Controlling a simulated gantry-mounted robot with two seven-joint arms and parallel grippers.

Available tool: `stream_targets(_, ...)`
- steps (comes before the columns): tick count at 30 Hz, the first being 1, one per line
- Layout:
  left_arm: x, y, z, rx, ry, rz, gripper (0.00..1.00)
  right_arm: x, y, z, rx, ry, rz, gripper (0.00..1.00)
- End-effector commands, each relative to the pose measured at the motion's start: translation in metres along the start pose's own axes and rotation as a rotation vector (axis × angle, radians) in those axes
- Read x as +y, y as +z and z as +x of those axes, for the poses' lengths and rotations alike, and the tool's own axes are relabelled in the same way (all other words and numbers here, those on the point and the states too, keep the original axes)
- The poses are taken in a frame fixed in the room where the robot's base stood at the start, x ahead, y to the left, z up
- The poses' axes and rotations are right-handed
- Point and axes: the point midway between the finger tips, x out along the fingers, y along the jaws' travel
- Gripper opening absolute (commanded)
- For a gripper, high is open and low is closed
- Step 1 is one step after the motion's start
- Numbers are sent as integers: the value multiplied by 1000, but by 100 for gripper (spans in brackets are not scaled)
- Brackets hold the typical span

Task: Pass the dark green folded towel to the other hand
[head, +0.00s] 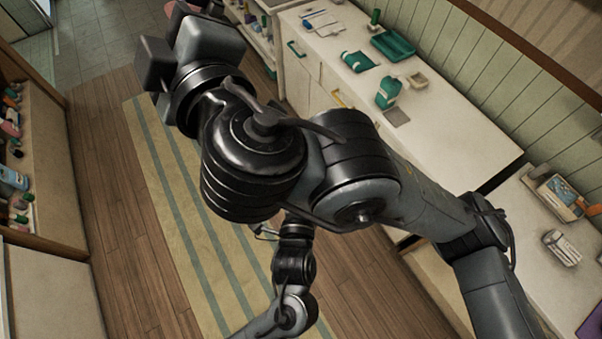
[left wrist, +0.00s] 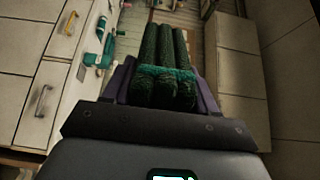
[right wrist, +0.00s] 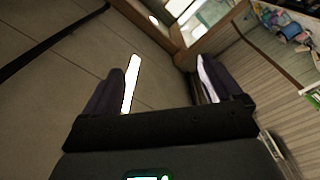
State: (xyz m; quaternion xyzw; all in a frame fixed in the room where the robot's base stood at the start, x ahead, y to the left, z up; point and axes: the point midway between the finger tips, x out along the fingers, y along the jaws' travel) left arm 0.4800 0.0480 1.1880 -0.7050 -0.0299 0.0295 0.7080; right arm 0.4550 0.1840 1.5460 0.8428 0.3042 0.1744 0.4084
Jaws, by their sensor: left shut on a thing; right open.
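The dark green folded towel (left wrist: 163,50) shows in the left wrist view as several thick upright folds with a brighter green band near the gripper. My left gripper (left wrist: 164,84) is shut on it, with a dark finger on each side. The towel hides part of what lies beyond. My right gripper (right wrist: 160,82) is open in the right wrist view, its two dark fingers wide apart with nothing between them. In the head view my arm links cover the middle, and neither gripper nor the held towel can be made out.
The head view shows a long white counter (head: 448,122) with a green tray (head: 393,46) and small green items. A striped rug (head: 160,165) lies on the wooden floor. Shelves with bottles (head: 14,180) stand at the left. A grey device (head: 561,248) lies on the right counter.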

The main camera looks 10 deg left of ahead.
Motion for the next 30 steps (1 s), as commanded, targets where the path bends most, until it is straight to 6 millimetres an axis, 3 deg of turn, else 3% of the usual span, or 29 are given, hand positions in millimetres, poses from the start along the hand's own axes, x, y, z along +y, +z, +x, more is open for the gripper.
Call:
stream_targets(1,0,0,0,0,-1,0,26,8,27,-8,-53,17,74,92)
stream_targets(6,0,0,0,0,-1,0,26,26,113,-37,-238,59,265,92)
stream_targets(14,0,0,0,0,-1,0,26,7,239,-96,-512,69,535,92)
stream_targets(21,0,0,0,0,-1,0,26,-41,337,-168,-756,76,776,92)
stream_targets(30,0,0,0,0,-1,0,26,-126,423,-276,-1057,73,971,92)
